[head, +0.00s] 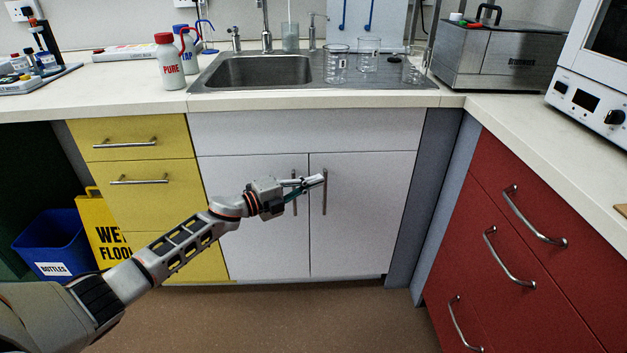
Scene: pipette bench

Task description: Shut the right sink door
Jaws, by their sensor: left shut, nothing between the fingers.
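The right sink door (362,215) is a plain white panel below the sink. It looks flush with the white left sink door (240,178) and the cabinet front, so it appears shut. Its upright metal handle (325,200) is near its left edge. My left gripper (318,181) reaches across the left door from the lower left. It is shut and empty, with its tips in front of the right door beside the handle. I cannot tell whether the tips touch the door or handle. The gripper partly hides the left door's handle (294,205). My right gripper is out of view.
Yellow drawers (140,200) stand left of the sink cabinet, with a blue bottle bin (55,240) and a yellow wet-floor sign (100,225). Red drawers (530,265) with protruding handles angle in at right. The brown floor (330,315) before the doors is clear.

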